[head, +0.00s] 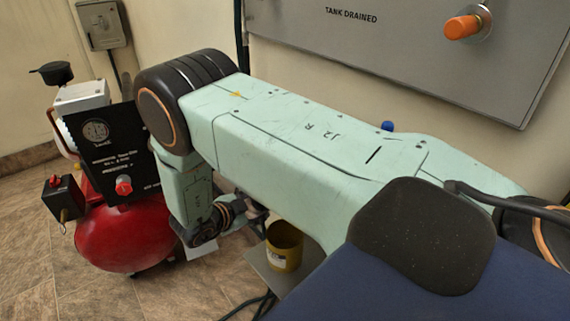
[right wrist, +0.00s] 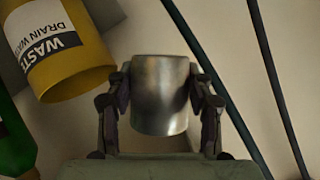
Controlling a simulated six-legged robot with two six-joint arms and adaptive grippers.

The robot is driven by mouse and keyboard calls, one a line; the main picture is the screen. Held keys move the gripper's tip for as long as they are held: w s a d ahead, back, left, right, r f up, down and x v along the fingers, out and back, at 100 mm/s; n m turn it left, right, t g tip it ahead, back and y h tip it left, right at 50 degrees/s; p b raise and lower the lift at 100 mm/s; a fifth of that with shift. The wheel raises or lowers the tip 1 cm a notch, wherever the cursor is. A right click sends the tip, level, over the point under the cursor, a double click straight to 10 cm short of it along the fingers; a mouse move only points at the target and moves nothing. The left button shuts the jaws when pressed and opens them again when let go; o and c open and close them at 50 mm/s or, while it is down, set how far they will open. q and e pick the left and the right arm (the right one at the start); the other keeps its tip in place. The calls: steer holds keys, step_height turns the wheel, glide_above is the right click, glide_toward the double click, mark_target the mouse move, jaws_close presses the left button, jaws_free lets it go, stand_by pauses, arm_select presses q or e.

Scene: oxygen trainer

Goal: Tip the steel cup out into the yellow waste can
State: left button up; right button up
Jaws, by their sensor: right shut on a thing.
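The steel cup (right wrist: 160,95) is held between the two dark fingers of my right gripper (right wrist: 160,105) in the right wrist view. The gripper is shut on the cup's sides. In the head view my right gripper (head: 256,204) is partly hidden under my own arm, and I cannot make out the cup there. The yellow waste can (head: 285,246) stands below and right of the gripper in the head view. In the right wrist view the can (right wrist: 70,72) is at the upper left, beside the cup and apart from it. The cup's contents are not visible. My left gripper is not in view.
The can stands on a grey plate (head: 268,278). A red compressor (head: 125,235) with a black gauge panel (head: 105,158) stands at left. A grey wall panel (head: 400,60) with an orange knob (head: 462,27) is behind. Dark hoses (right wrist: 220,90) run beside the cup.

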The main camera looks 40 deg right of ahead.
steer(key=shift+w+f+n+g+b, duration=0.3)
steer(key=shift+f+b, duration=0.1)
steer(key=shift+b, duration=0.05)
step_height(320, 180, down, 6)
steer(key=w+n+g+h+b, duration=0.1)
steer(key=w+n+g+b, duration=0.2)
steer(key=b, duration=0.5)
steer(key=shift+a, duration=0.2)
stand_by(0.5)
steer(key=shift+r, duration=0.1)
